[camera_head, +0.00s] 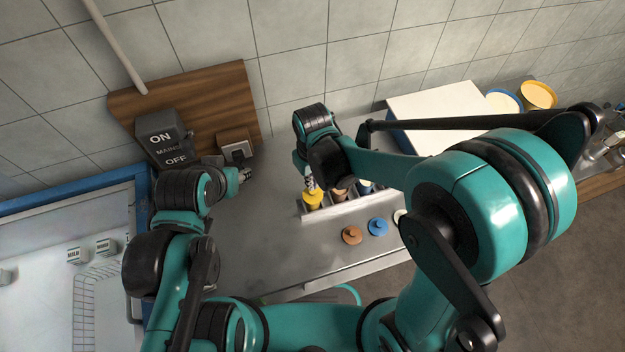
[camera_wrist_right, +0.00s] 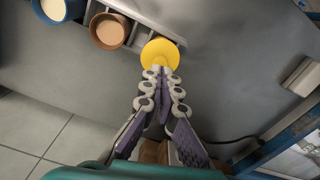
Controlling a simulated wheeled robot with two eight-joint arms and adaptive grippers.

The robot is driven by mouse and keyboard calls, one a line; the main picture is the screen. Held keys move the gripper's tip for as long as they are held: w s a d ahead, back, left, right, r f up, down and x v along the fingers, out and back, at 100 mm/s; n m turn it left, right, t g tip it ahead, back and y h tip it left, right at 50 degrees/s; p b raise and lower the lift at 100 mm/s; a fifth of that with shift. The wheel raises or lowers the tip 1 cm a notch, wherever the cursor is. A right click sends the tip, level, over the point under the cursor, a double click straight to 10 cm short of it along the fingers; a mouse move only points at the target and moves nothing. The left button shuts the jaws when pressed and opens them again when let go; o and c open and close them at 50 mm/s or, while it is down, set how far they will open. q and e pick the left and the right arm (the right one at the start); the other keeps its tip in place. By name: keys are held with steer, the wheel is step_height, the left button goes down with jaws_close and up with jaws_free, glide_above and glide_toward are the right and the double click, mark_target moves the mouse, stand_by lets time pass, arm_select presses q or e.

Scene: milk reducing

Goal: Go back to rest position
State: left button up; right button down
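My right gripper (camera_head: 309,183) is above the yellow cup (camera_head: 313,200) at the left end of the rack. In the right wrist view the right gripper (camera_wrist_right: 161,72) has its fingertips close together over the near edge of the round yellow lid (camera_wrist_right: 160,50). I cannot see anything held between the tips. My left gripper (camera_head: 244,175) is at the left of the counter, near the wall socket. Its fingers are small in the view, and whether they are open or shut is unclear.
The grey rack (camera_head: 336,209) also holds open brown (camera_wrist_right: 108,31) and blue (camera_wrist_right: 60,8) cups with pale contents. A brown lid (camera_head: 352,235) and a blue lid (camera_head: 378,226) lie in front. An ON/OFF switch box (camera_head: 164,140) stands left. The counter's middle is clear.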

steer(key=shift+f+b, duration=1.1)
steer(key=shift+f, duration=0.25)
steer(key=shift+r, duration=0.2)
steer(key=shift+r+p, duration=2.65)
steer(key=shift+r, duration=0.75)
